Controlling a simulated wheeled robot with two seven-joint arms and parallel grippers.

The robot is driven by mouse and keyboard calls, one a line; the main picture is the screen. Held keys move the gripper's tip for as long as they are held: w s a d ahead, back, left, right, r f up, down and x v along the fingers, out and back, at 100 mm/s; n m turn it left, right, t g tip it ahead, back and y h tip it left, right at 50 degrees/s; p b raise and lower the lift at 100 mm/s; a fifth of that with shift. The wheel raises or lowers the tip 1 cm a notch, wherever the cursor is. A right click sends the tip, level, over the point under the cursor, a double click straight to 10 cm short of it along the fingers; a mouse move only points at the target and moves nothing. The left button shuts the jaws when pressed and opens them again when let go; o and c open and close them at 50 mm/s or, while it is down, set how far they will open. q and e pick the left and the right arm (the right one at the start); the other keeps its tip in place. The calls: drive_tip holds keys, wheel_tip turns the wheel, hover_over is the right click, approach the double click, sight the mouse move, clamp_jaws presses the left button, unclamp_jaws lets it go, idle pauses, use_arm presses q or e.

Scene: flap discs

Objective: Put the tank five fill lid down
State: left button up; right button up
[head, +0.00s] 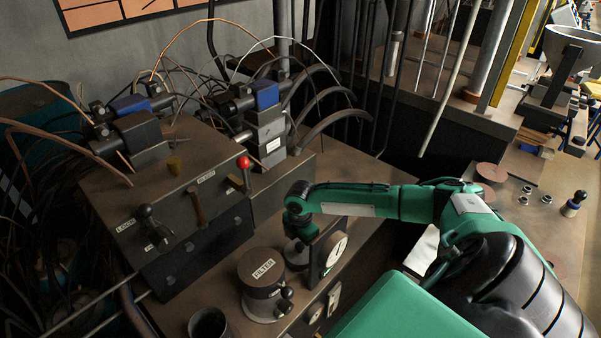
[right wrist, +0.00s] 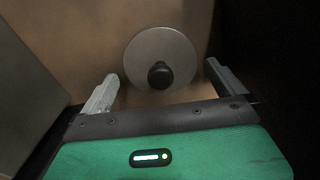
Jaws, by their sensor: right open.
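The fill lid (right wrist: 140,50) is a round grey disc with a black knob (right wrist: 160,75) at its centre. In the right wrist view it lies flat, knob up, on a brown surface. My right gripper (right wrist: 161,72) is open, with its two fingers apart on either side of the lid and nothing between them held. In the head view my green right arm reaches left, and its wrist is above the bench beside the gauge; the lid (head: 296,258) shows partly below it. I cannot tell whether the lid covers an opening. My left gripper is not in view.
A square-framed dial gauge (head: 333,250) stands close to the right wrist. A cylinder marked FILTER (head: 264,285) and an open dark cup (head: 208,325) stand on the bench. A lever box (head: 165,190) with cables is at left. Hanging hoses and rods are behind.

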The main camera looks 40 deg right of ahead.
sight(300, 244)
wheel_tip(300, 244, up, 11)
drive_tip(key=b, duration=0.1)
drive_tip(key=shift+f+b, duration=0.15)
drive_tip(key=shift+b, duration=0.15)
idle(0.4)
